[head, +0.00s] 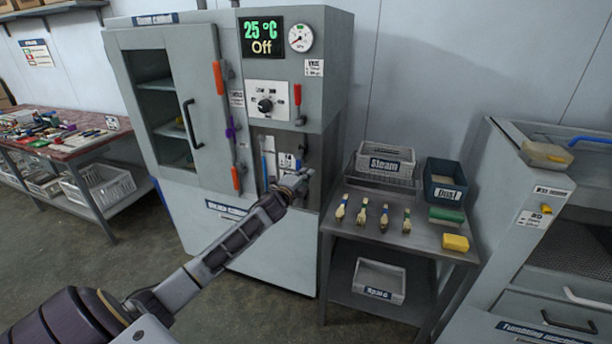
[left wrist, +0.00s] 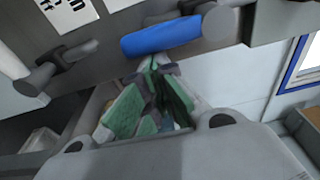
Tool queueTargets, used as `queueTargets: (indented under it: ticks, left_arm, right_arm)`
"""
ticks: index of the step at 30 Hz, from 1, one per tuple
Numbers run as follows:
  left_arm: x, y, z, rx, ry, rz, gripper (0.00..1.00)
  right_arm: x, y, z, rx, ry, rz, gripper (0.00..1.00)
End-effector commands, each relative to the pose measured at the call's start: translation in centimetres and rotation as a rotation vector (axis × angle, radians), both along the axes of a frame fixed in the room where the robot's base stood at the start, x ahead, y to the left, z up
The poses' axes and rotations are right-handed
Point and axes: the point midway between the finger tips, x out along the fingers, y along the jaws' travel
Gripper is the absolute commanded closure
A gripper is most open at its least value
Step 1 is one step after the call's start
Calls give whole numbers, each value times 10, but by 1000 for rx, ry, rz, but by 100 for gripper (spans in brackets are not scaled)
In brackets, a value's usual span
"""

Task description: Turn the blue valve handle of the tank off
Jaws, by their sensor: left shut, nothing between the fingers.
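The blue handle (left wrist: 162,38) is a thick rounded bar in the left wrist view, lying just beyond my fingertips, with grey metal at its right end. In the head view a narrow blue upright bar (head: 264,170) shows in the cabinet's lower recess; I cannot tell for sure that it is the same handle. My left gripper (head: 298,184) is in front of the recess, right of that bar. Its green-padded fingers (left wrist: 158,72) are shut and empty, close to the blue handle; contact is unclear. My right gripper is not in view.
The steam cabinet (head: 190,215) has a display (head: 262,38) reading 25 °C Off, a dial knob (head: 265,105) and a red lever (head: 297,103). A metal side table (head: 345,225) with bins and small tools stands close to the right. A workbench (head: 75,150) is far left.

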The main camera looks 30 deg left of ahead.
Motion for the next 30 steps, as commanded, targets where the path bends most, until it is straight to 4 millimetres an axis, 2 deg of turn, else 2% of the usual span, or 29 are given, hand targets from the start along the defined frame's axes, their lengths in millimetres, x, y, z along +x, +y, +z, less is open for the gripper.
queueTargets:
  ticks: [14,30]
  left_arm:
    - [-1,3,-2,48,12,0,100]
    - [-1,6,-3,84,21,1,100]
  right_arm:
    - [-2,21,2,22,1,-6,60]
    - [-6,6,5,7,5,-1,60]
